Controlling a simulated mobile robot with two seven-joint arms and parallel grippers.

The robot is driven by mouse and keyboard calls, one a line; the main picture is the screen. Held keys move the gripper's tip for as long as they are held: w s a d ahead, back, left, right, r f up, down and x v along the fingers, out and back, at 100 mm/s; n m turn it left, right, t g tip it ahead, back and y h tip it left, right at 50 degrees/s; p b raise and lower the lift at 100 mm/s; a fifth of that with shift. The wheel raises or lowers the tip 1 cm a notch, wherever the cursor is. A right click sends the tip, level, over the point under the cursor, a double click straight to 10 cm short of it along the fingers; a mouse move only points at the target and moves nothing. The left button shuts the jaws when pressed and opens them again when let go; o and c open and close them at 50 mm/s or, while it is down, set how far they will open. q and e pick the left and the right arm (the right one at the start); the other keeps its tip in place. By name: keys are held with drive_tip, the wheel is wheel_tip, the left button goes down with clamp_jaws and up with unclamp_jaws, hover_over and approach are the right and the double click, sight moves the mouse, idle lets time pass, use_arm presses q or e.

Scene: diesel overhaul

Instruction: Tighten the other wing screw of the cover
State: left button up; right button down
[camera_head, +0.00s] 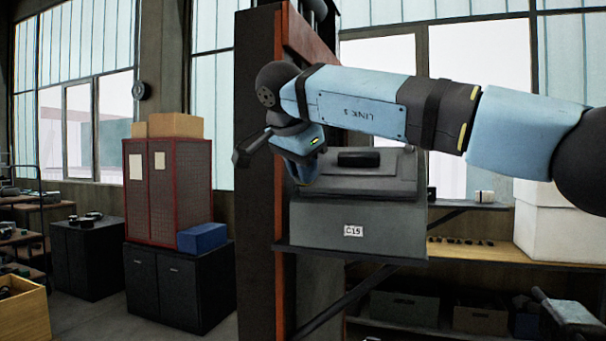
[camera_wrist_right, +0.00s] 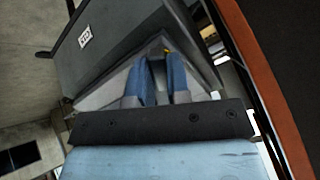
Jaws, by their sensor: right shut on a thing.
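The grey housing with label C15 (camera_head: 342,225) stands on a bracket beside the orange-brown column. Its sloping top cover (camera_head: 362,175) has a black handle (camera_head: 358,158). My right gripper (camera_head: 304,172) is at the left end of the cover, reaching down in front of it. In the right wrist view its two blue fingers (camera_wrist_right: 166,62) are close together at the cover's edge. A small yellow piece (camera_wrist_right: 167,50), apparently the wing screw, shows at the fingertips; the fingers hide most of it. The other wing screw is not discernible. My left gripper is out of view.
The column (camera_head: 278,110) stands close to my right wrist. A shelf (camera_head: 480,248) with a white box (camera_head: 558,222) is at the right. A red cabinet (camera_head: 168,190) and a blue box (camera_head: 202,238) are at the back left.

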drive_tip(key=shift+m, duration=0.4)
drive_tip(key=m+b, duration=0.1)
drive_tip(key=m, duration=0.2)
drive_tip(key=shift+f, duration=0.15)
drive_tip(key=shift+m, duration=0.7)
drive_tip(key=shift+f+m+b, duration=0.1)
drive_tip(key=shift+m+b, duration=0.55)
drive_tip(key=shift+m, duration=0.25)
drive_tip(key=m, duration=0.2)
drive_tip(key=shift+m+b, duration=0.4)
